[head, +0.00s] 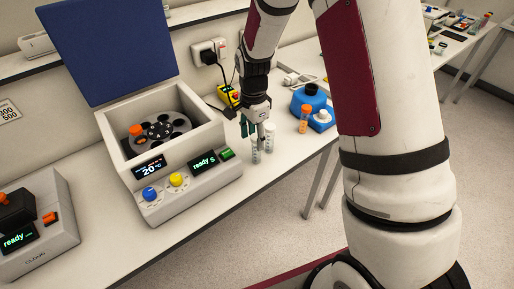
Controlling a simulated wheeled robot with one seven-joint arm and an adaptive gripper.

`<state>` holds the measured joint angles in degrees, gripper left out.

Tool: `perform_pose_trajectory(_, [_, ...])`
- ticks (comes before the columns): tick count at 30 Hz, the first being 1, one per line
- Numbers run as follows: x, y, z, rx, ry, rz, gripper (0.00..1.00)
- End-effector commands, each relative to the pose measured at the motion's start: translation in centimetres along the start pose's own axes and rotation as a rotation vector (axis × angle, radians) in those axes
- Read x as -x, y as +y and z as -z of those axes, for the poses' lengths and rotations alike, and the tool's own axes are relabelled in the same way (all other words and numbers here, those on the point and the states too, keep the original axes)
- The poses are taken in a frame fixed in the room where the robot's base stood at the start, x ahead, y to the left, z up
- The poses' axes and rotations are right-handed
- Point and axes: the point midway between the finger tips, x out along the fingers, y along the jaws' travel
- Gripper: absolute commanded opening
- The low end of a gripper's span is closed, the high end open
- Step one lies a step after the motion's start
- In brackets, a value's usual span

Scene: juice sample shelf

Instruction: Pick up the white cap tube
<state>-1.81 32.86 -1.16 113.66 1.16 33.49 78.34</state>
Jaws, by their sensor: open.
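A white-capped tube (269,139) stands upright on the bench, to the right of the centrifuge. A second pale tube (255,156) stands close to its left, and its top is partly hidden by my gripper. My gripper (252,133) points down with its fingers apart, just above and around the top of the left tube. I cannot tell whether a finger touches either tube. Nothing is seen held in the gripper.
An orange-capped tube (304,119) stands to the right, beside a blue device (318,122). The open centrifuge (212,140) with an orange-capped tube in its rotor is on the left. Another grey device (62,225) stands farther left. The bench's front edge is close to the tubes.

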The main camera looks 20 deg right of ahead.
Motion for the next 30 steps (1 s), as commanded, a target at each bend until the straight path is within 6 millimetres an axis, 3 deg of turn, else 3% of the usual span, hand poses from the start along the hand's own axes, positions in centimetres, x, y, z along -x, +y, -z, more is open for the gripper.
perform_pose_trajectory(14, [-4.8,0.3,0.8,0.001,0.000,-0.003,0.48])
perform_pose_trajectory(23, [-5.2,0.2,0.8,0.001,0.000,0.000,0.48])
perform_pose_trajectory(30, [-5.2,0.2,0.8,0.001,0.000,0.000,0.00])
